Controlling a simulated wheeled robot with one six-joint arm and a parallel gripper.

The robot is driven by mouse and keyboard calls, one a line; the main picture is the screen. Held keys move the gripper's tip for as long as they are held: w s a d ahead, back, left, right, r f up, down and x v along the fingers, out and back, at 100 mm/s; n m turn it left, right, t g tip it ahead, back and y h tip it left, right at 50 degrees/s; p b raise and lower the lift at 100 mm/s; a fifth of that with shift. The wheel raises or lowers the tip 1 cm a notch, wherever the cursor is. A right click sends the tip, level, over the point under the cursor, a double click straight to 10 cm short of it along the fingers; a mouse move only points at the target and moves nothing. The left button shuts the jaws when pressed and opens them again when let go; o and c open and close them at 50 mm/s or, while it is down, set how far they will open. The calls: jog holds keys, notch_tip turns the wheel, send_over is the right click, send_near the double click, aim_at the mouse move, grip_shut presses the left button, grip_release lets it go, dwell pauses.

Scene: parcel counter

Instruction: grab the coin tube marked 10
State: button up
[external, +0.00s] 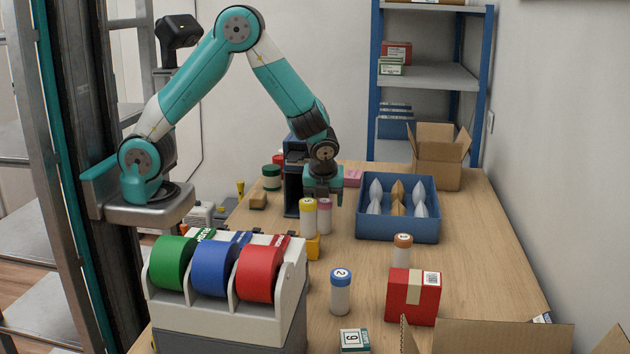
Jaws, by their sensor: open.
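Several white coin tubes with coloured caps stand upright on the counter. The blue cap reads 2; the marks on the others are too small to read, so I cannot tell which is marked 10. My gripper (322,199) points down, open, at the pink-capped and yellow-capped tubes, close to their tops in the picture. I cannot tell its exact depth or whether it touches one. I see nothing held.
A tape dispenser (290,312) with three rolls stands in front. A blue bin (398,236) with pointed items is at right. A red box (412,297) and a small numbered box (354,341) lie near the front. A dark device (293,182) stands behind the tubes.

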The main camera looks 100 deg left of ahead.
aim_at(325, 209)
jog(key=p+x, duration=0.1)
jog(key=x, duration=0.4)
jog(key=shift+r, duration=0.1)
jog(key=c, duration=1)
jog(key=shift+c, duration=0.8)
jog(key=shift+r, duration=0.15)
